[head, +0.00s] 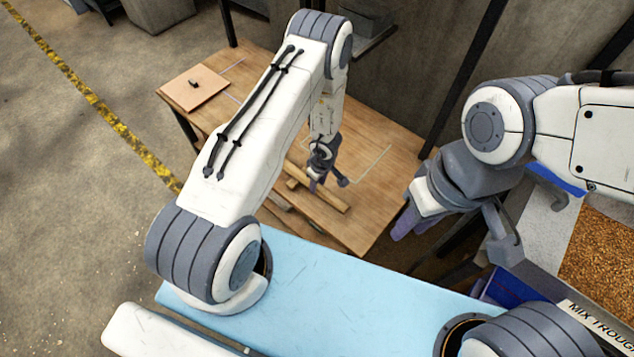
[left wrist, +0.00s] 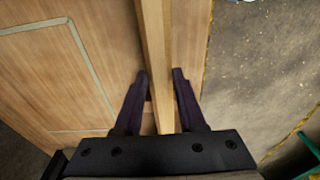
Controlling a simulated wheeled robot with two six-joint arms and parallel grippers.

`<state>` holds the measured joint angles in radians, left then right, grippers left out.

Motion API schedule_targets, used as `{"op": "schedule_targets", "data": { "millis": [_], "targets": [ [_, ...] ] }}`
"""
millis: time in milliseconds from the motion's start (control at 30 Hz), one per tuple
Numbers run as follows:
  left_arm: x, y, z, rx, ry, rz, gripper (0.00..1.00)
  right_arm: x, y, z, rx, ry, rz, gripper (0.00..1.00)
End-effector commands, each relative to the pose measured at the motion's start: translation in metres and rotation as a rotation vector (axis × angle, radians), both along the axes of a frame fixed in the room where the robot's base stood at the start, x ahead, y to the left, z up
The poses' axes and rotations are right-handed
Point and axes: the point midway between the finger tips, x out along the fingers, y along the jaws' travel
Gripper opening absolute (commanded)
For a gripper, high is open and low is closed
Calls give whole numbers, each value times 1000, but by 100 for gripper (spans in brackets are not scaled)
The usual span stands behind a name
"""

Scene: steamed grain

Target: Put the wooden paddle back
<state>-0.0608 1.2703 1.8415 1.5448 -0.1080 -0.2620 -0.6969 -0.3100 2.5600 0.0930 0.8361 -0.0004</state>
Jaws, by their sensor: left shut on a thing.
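The wooden paddle shows as a long pale bar (head: 333,199) at the near side of the wooden table, beneath my left gripper (head: 322,181). In the left wrist view the bar (left wrist: 154,40) runs between the two dark fingers of my left gripper (left wrist: 160,75), which is shut on it. The arm hides part of the paddle in the head view. I cannot tell whether it rests on the table or is slightly raised. My right gripper (head: 455,235) hangs at the right, its fingers spread apart with nothing between them.
The wooden table (head: 375,130) has a pale outline on its top. A light board (head: 195,88) with a small dark knob lies at its far left corner. A trough with brown grain (head: 602,250) is at the right, labelled "MIX TROUGH". Open floor lies left.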

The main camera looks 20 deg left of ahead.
Motion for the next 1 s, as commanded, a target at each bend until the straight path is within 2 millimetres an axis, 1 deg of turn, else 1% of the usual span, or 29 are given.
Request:
{"op": "schedule_targets", "data": {
  "millis": [300,567,600,667,700,1000],
  "targets": [
    [0,0,0,1,-1,0,0,0,0,0,0,0,0,33],
    [0,0,-5,1,0,1,0,0,0,-3,0,0,0,33],
    [1,0,-4,1,-1,1,47,0,0,-3,0,0,0,33],
    [0,0,-4,1,-1,1,70,0,0,-2,0,0,0,33],
    [0,0,-4,1,-1,1,74,0,0,-2,0,0,0,33],
    [0,0,-3,-1,0,0,74,0,0,-1,0,0,0,33]
  ]
}}
